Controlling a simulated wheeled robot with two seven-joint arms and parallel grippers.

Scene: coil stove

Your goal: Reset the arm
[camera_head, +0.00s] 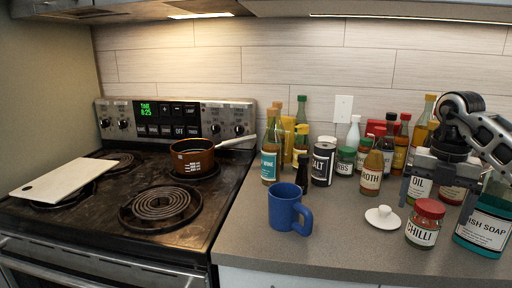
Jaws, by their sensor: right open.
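My right gripper (436,187) comes in from the right edge, over the right part of the counter. It is open, and its fingers point down among the bottles there, in front of an oil bottle (419,185). I see nothing held between the fingers. My left gripper is not in the view.
A coil stove (100,228) bears a brown pot (193,158) at the back and a pale board (62,179) on the left. On the counter (340,245) stand a blue mug (284,208), a white lid (383,217), a chilli jar (425,224), dish soap (484,230) and several bottles.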

